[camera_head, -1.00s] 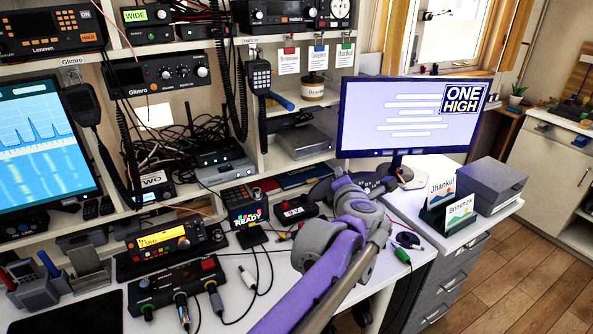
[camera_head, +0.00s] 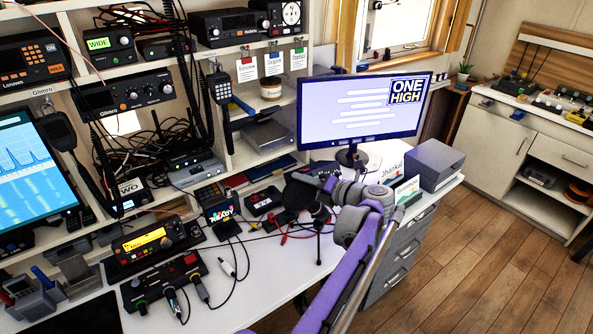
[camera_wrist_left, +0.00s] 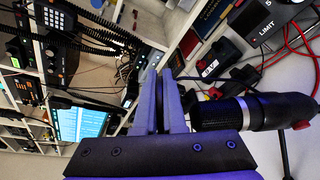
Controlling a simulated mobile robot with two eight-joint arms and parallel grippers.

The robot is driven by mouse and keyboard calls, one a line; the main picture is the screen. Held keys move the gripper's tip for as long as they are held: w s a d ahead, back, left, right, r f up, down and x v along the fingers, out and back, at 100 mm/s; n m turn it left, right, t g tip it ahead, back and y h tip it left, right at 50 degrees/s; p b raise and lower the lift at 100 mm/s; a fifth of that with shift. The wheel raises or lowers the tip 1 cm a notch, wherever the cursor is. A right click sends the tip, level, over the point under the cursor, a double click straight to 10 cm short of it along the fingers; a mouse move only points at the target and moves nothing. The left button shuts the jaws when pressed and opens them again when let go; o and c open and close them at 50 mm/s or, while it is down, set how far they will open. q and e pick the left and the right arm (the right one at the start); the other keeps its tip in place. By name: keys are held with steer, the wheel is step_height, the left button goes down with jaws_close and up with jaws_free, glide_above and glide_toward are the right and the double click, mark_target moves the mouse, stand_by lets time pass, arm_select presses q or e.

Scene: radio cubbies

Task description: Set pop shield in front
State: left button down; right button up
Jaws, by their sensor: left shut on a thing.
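A black microphone (camera_head: 320,213) stands upright on a small tripod near the desk's front edge. It shows large on the right of the left wrist view (camera_wrist_left: 240,114). A dark rounded shape, likely the pop shield (camera_head: 297,196), is left of the microphone's head in the head view. My left gripper (camera_head: 331,184) is behind and above the microphone. In the left wrist view its purple fingers (camera_wrist_left: 159,95) are nearly together, beside the microphone's grille end. The held part is mostly hidden between them; I take it to be the pop shield. My right gripper is out of view.
A monitor (camera_head: 362,115) stands behind the gripper. A card holder (camera_head: 406,192) and grey box (camera_head: 436,163) are to its right. Red cables (camera_head: 283,236) lie by the microphone. Radios and a control box (camera_head: 165,283) fill the left.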

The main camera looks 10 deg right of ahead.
arm_select(q)
steer(key=shift+s+d+n+y+p, duration=0.2)
steer(key=shift+n+y+p, duration=0.1)
steer(key=shift+n+p, duration=0.1)
steer(key=shift+a, duration=0.1)
steer(key=shift+g, duration=0.3)
steer(key=c, duration=1)
jaws_free()
steer(key=v, duration=1.1)
steer(key=shift+w, duration=0.15)
